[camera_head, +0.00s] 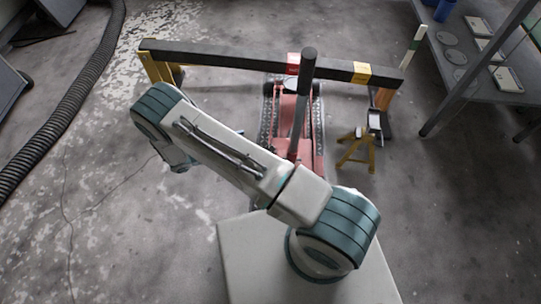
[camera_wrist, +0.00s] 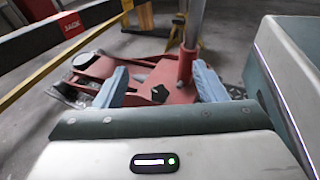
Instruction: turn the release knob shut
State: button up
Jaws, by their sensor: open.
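The red floor jack (camera_head: 305,125) stands on the floor beyond my arm, under a dark beam, with its long dark-topped handle (camera_head: 306,70) raised. The wrist view shows the jack's red body (camera_wrist: 130,72) and the handle socket (camera_wrist: 186,66). A small black angular piece (camera_wrist: 160,93), possibly the release knob, shows on the red body between my fingers. My gripper (camera_wrist: 160,70) is open, its two blue fingers apart and nothing held between them. I cannot tell whether the fingers touch the jack.
The dark beam (camera_head: 235,57) spans across the jack on yellow and orange end supports. A small yellow stand (camera_head: 357,152) is right of the jack. A grey bench (camera_head: 490,90) stands at right; a black hose (camera_head: 85,90) lies at left.

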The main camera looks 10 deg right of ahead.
notch_tip(320, 180, down, 15)
jog(key=s+n+t+b, duration=0.2)
jog(key=n+t+b, duration=0.2)
jog(key=n+t, duration=0.1)
jog(key=b+x, duration=0.1)
jog(key=x, duration=0.3)
jog(key=b+x, duration=0.1)
jog(key=x, duration=0.3)
jog(key=b+x, duration=0.1)
jog(key=x, duration=0.3)
jog(key=shift+w+d+r+b, duration=0.15)
jog(key=shift+d+r+b, duration=0.15)
jog(key=shift+b, duration=0.05)
jog(key=c, duration=1)
